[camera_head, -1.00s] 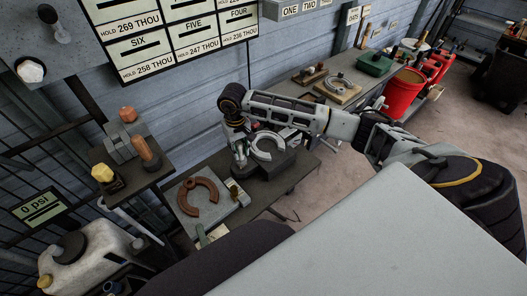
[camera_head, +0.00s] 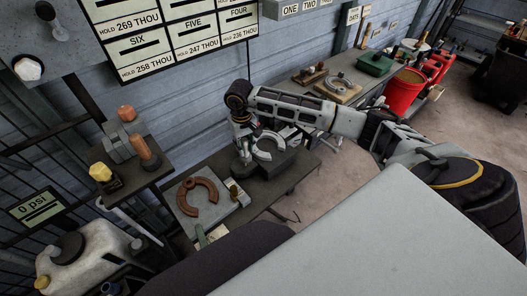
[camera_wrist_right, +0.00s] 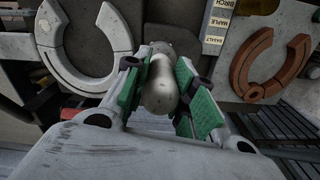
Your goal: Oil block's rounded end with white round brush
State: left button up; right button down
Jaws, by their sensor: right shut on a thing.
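My right gripper (camera_head: 241,165) points down over the low workbench (camera_head: 290,178), beside a dark block (camera_head: 278,163) with a pale horseshoe (camera_head: 269,146) on it. In the right wrist view its green-padded fingers (camera_wrist_right: 162,92) are shut on a pale, bulbous thing (camera_wrist_right: 160,88), which looks like the white round brush's handle. Any bristles are hidden. The pale horseshoe is left of the fingers there (camera_wrist_right: 118,32). I cannot tell which surface is the block's rounded end, or whether the brush touches anything. My left gripper is not in view.
A rust-brown horseshoe (camera_head: 186,207) lies on a grey slab (camera_head: 217,212) left of the gripper. A small stand with wooden-handled tools (camera_head: 146,153) is farther left. A second bench with a green box (camera_head: 376,64) and a red bucket (camera_head: 403,95) are at the right.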

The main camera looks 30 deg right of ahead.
jog(key=shift+d, duration=0.25)
jog(key=shift+a, duration=0.15)
jog(key=shift+s+a, duration=0.1)
jog(key=shift+a, duration=1)
jog(key=shift+a, duration=0.15)
jog(key=shift+s+a+b, duration=0.2)
jog(key=shift+a+b, duration=0.2)
jog(key=shift+a, duration=0.7)
jog(key=shift+d, duration=0.1)
dwell(0.4)
jog(key=shift+w+d+b, duration=0.2)
jog(key=shift+d+b, duration=0.2)
jog(key=shift+d, duration=0.75)
jog(key=shift+d, duration=0.1)
